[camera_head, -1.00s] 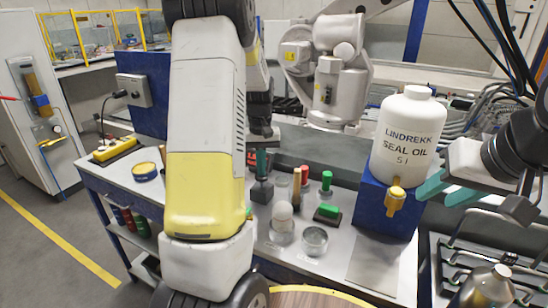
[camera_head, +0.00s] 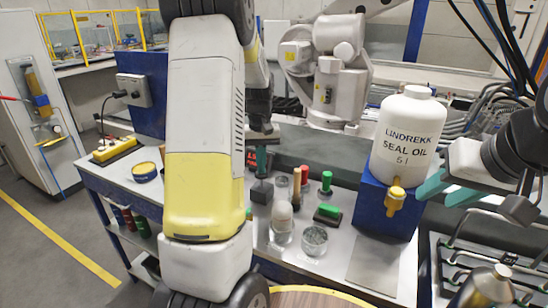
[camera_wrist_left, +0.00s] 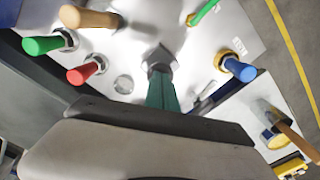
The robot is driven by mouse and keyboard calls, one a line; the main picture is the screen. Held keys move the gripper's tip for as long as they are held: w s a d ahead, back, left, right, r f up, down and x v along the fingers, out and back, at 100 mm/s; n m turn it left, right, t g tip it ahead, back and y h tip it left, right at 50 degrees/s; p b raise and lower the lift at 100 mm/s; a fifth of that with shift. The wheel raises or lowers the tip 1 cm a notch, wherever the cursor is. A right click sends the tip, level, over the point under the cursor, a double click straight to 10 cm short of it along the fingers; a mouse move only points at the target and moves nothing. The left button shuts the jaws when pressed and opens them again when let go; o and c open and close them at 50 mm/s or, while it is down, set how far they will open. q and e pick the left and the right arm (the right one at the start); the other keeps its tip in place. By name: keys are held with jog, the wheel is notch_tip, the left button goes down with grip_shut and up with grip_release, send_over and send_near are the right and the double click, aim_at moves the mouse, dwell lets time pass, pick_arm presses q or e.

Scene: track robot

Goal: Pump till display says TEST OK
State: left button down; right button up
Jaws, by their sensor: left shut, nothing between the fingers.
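My left gripper (camera_head: 262,158) has teal fingers pointing down, partly behind my own arm in the head view. In the left wrist view, the shut fingers (camera_wrist_left: 164,92) point at a grey hexagonal piece (camera_wrist_left: 160,58), with nothing held. A dark block (camera_head: 262,192) sits just below the fingertips in the head view; I cannot tell if they touch it. My right gripper (camera_head: 446,188) is at the right edge of the head view, its two teal fingers apart and empty, beside the oil bottle. I cannot make out a pump or a readable display.
A white seal oil bottle (camera_head: 408,135) stands on a blue block (camera_head: 375,205) with a yellow tap. Tan (camera_head: 296,185), red (camera_head: 305,176) and green (camera_head: 326,182) handles stand near the left gripper. A small round dish (camera_head: 314,240) is in front. A blue handle (camera_wrist_left: 240,68) shows in the wrist view.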

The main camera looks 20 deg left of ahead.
pick_arm(q)
jog(key=shift+f, duration=1.2)
jog(key=shift+r, duration=1.6)
dwell(0.5)
